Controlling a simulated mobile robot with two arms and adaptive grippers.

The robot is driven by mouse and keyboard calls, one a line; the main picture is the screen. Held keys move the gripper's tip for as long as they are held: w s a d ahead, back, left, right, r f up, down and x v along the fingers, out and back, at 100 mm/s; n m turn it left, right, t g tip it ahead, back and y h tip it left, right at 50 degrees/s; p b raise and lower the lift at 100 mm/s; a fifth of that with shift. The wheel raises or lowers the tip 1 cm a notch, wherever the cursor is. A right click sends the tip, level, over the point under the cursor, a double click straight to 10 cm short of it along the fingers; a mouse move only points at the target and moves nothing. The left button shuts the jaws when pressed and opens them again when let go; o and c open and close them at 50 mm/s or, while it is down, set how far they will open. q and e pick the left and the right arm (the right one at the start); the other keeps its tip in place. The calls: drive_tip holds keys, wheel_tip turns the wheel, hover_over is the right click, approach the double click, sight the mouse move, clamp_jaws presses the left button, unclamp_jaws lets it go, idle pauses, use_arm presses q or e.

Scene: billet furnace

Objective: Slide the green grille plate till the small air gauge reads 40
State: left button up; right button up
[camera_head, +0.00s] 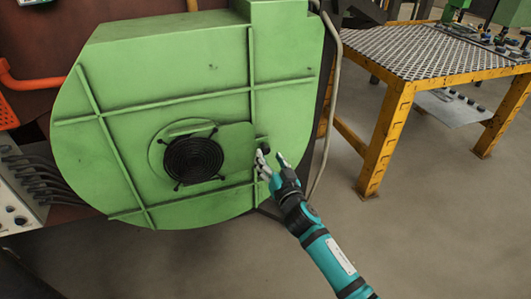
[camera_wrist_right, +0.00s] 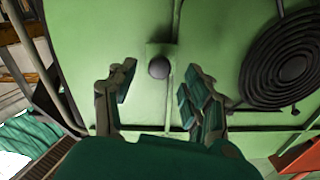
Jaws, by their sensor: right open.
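The green grille plate (camera_head: 235,142) lies flat on the face of the round green housing, beside the round black grille (camera_head: 192,160). A black knob (camera_head: 265,148) sits at the plate's right end; it also shows in the right wrist view (camera_wrist_right: 159,68). My right gripper (camera_head: 272,158) is open at the knob, coming from the lower right. In the right wrist view its fingers (camera_wrist_right: 158,92) stand apart on either side of the knob's line, with the knob just beyond them; contact is not visible. I cannot make out the small air gauge. My left gripper is not in view.
The green housing (camera_head: 150,75) has raised ribs across its face. A pale hose (camera_head: 331,130) hangs along its right side. A yellow-framed table (camera_head: 388,140) with a mesh top stands at the right. An orange pipe (camera_head: 30,84) is at the left. Open floor lies in front.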

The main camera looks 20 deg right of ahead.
sight(266, 152)
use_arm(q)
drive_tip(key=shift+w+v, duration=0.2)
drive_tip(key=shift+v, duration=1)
use_arm(e)
drive_tip(key=shift+w+a, duration=0.1)
drive_tip(key=shift+w, duration=2.05)
drive_tip(key=shift+c, duration=0.3)
clamp_jaws()
